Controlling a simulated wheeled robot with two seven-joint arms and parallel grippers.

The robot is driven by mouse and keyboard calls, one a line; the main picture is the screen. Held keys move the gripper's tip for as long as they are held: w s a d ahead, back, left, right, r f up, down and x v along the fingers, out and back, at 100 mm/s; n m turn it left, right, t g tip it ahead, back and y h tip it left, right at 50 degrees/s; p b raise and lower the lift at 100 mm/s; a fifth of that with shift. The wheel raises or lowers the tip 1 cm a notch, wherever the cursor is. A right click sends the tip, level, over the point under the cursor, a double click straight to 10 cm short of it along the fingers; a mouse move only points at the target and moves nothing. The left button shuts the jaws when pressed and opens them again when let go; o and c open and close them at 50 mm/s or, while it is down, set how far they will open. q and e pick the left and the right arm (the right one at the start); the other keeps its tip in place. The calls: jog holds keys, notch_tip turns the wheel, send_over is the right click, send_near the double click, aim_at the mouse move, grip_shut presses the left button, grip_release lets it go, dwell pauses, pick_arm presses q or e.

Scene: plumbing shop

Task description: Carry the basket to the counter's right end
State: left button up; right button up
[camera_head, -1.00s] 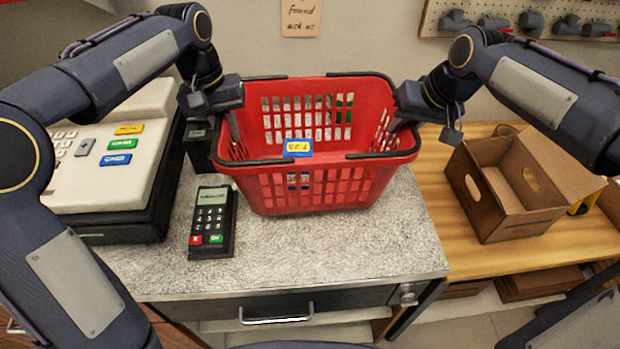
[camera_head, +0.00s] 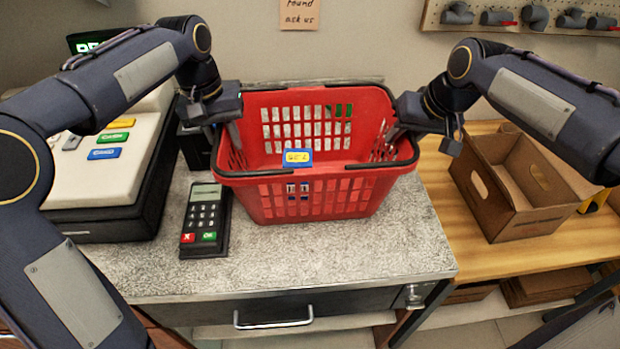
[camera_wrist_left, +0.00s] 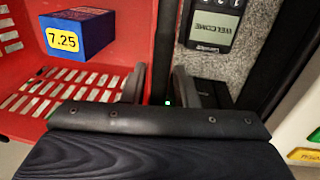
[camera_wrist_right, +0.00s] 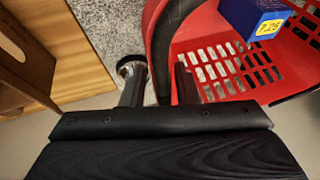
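The red basket (camera_head: 320,205) with a black rim is over the grey speckled counter (camera_head: 330,255), in the middle of the head view. I cannot tell if its base touches the counter. A blue box with a yellow price label (camera_head: 298,157) is inside. My left gripper (camera_head: 232,125) is at the basket's left side, with its fingers (camera_wrist_left: 160,88) on both sides of the black rim. My right gripper (camera_head: 392,130) is at the right side, and its fingers (camera_wrist_right: 160,88) also straddle the rim. Both look shut on it. The counter's right end (camera_head: 435,245) is to the right of the basket.
A card terminal (camera_head: 205,220) stands on the counter left of the basket, beside a cash register (camera_head: 100,180). A brown open box (camera_head: 515,190) stands on a lower wooden surface (camera_head: 530,245) to the right. The counter's front strip is clear.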

pick_arm(q)
jog(key=shift+o, duration=0.8)
jog(key=shift+d+r, duration=0.1)
pick_arm(e)
jog(key=shift+o, duration=0.8)
jog(key=shift+a, duration=0.1)
jog(key=shift+r, duration=0.15)
pick_arm(q)
notch_tip(320, 180, up, 12)
jog(key=a, duration=0.1)
jog(key=shift+s+a, duration=0.15)
jog(key=shift+a, duration=0.2)
pick_arm(e)
jog(key=v, duration=1.2)
